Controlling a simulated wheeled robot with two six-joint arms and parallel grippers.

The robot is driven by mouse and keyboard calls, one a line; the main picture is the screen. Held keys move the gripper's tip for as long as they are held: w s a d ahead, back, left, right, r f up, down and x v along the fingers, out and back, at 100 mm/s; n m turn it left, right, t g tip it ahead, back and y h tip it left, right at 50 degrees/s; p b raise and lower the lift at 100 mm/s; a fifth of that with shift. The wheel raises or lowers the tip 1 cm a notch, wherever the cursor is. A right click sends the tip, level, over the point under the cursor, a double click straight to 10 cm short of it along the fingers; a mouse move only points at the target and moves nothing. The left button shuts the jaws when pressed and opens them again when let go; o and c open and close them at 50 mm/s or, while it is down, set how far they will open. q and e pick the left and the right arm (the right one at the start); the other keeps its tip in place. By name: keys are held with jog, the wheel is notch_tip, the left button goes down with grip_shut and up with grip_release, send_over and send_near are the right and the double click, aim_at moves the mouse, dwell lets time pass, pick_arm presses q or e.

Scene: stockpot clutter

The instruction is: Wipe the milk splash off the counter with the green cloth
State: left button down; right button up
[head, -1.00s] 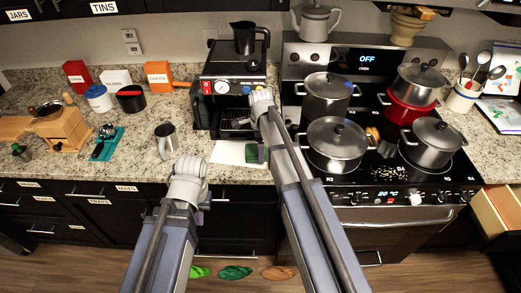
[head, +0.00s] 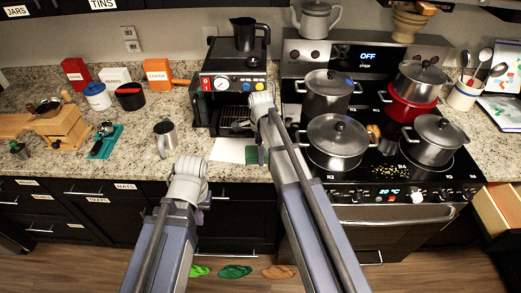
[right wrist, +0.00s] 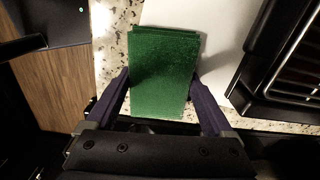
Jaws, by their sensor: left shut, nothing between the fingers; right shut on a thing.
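The green cloth (right wrist: 165,60) is a folded, layered pad between the two fingers of my right gripper (right wrist: 159,78), which is shut on it. In the head view the cloth (head: 255,157) shows beside my right arm, low over the counter's front edge, just in front of the coffee machine. A flat white patch (head: 227,150) lies on the speckled counter next to the cloth; it also shows in the right wrist view (right wrist: 195,25). Its edges look straight, and I cannot tell milk from a sheet. My left gripper (head: 203,197) is empty and shut in front of the drawers, mostly hidden by its arm.
The coffee machine (head: 229,84) stands directly behind the white patch. A steel mug (head: 165,138) is to its left, and the stove with several pots (head: 337,136) is to its right. A teal mat (head: 104,144) with a tool lies farther left. Granite between mat and mug is clear.

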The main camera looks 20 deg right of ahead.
jog(key=shift+s+a+r, duration=0.1)
jog(key=shift+s+a, duration=0.1)
jog(key=shift+s, duration=0.55)
jog(key=shift+s+a, duration=0.2)
jog(key=shift+s, duration=0.5)
jog(key=shift+f, duration=0.2)
jog(key=shift+w+d+r, duration=0.1)
jog(key=shift+w+d, duration=0.1)
jog(key=shift+w, duration=0.45)
jog(key=shift+w+d, duration=0.2)
jog(key=shift+w, duration=0.5)
jog(key=shift+w+d+r, duration=0.1)
jog(key=shift+w+d, duration=0.1)
jog(key=shift+w, duration=0.45)
notch_tip(320, 180, up, 3)
jog(key=p, duration=0.2)
jog(key=shift+f+p, duration=0.2)
jog(key=shift+p, duration=0.15)
jog(key=shift+s+f, duration=0.1)
jog(key=shift+s, duration=0.05)
